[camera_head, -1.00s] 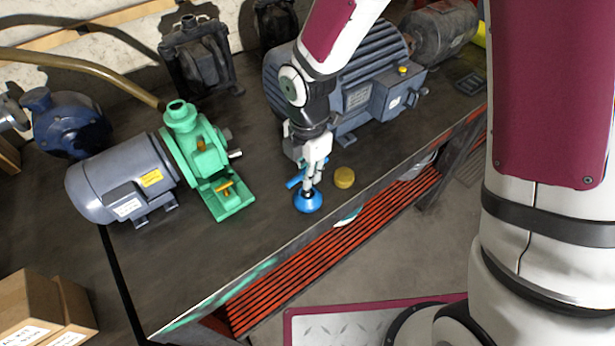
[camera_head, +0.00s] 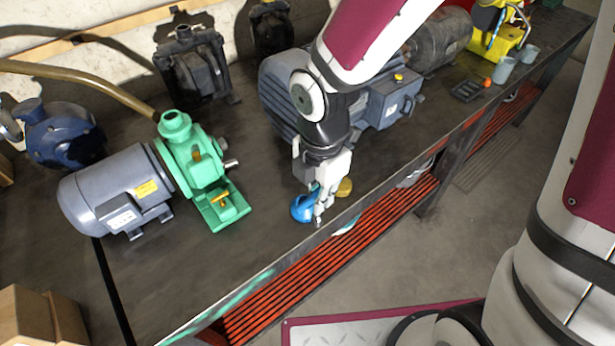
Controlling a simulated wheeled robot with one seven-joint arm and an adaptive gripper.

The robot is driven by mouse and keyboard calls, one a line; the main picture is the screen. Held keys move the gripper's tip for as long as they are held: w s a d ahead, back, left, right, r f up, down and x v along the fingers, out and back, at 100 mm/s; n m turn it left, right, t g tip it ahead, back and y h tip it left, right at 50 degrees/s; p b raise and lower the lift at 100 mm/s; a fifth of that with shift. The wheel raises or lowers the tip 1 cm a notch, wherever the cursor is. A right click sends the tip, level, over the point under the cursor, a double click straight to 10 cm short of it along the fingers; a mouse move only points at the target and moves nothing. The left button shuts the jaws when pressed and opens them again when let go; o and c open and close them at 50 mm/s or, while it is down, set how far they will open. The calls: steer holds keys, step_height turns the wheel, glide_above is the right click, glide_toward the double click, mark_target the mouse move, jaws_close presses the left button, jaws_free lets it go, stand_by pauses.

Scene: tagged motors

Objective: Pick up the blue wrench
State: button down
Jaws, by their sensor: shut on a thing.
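The blue wrench (camera_head: 313,187) shows only as a small blue piece at the fingers of my gripper (camera_head: 320,214), low over the dark bench near its front edge. Most of the wrench is hidden by the gripper. My gripper points down and is shut on it. A round blue object (camera_head: 301,208) is just left of the fingers, partly covered by them. From this view I cannot tell whether the fingers touch it.
A yellow round object (camera_head: 344,187) lies right behind the gripper. A green pump (camera_head: 198,170) with a grey motor (camera_head: 115,195) stands left; a large blue-grey motor (camera_head: 385,100) stands behind. The bench (camera_head: 270,235) is clear in front of the pump.

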steer(key=s+d+r+p, duration=0.1)
steer(key=s+d+p, duration=0.2)
steer(key=s+p, duration=0.2)
steer(key=s, duration=0.3)
steer(key=shift+s, duration=0.4)
steer(key=shift+d, duration=0.1)
steer(key=c, duration=2.3)
jaws_free()
steer(key=shift+w, duration=0.1)
jaws_close()
